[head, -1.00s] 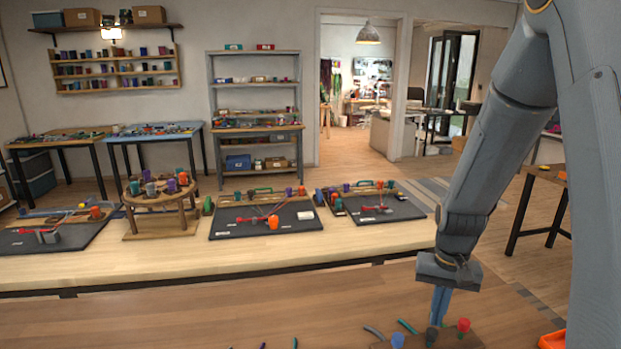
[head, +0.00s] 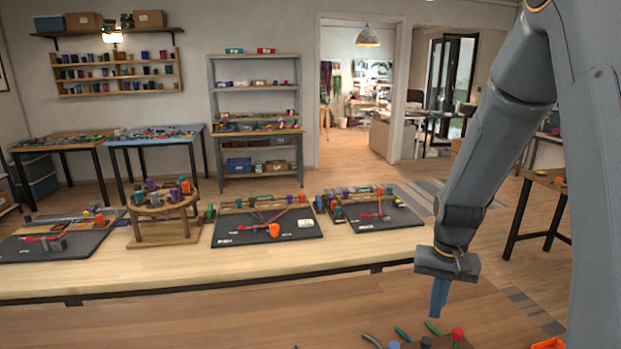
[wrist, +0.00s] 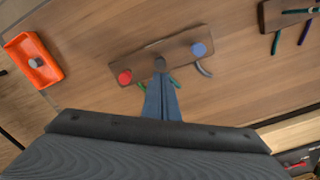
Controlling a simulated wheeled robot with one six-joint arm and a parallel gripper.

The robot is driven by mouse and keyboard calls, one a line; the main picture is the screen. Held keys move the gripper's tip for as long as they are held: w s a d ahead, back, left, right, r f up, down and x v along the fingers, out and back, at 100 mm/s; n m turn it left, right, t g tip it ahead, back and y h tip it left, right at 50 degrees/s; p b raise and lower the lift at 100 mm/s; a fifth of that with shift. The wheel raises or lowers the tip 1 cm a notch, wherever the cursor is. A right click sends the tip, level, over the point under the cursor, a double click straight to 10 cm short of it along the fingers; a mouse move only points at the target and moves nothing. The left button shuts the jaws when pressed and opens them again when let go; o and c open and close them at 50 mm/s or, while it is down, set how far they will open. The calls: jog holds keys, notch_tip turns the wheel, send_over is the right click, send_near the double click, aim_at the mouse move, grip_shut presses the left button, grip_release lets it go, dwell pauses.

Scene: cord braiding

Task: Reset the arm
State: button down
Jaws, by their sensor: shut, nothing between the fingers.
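My gripper (head: 438,298) hangs on the right side of the head view, pointing down above the near wooden table. Its blue fingers are together with nothing between them. In the wrist view my gripper (wrist: 162,100) reaches over a small wooden board (wrist: 140,61). The board carries a red spool (wrist: 125,77), a dark spool (wrist: 160,64) and a blue spool (wrist: 199,49). In the head view the red spool (head: 457,334) and dark spool (head: 426,342) show just below the fingertips.
An orange tray (wrist: 32,61) holding a grey item lies at left in the wrist view. Another board (wrist: 285,12) is at upper right. On the bench beyond stand a round stool-like stand (head: 160,212) and several black boards, including one with an orange spool (head: 268,231).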

jog(key=s+a+n+t+b, duration=0.1)
jog(key=s+a+n+b, duration=0.2)
jog(key=s+a+b, duration=0.3)
jog(key=s+a, duration=0.3)
jog(key=s, duration=0.2)
jog(key=shift+a+n, duration=0.3)
jog(key=shift+n, duration=0.1)
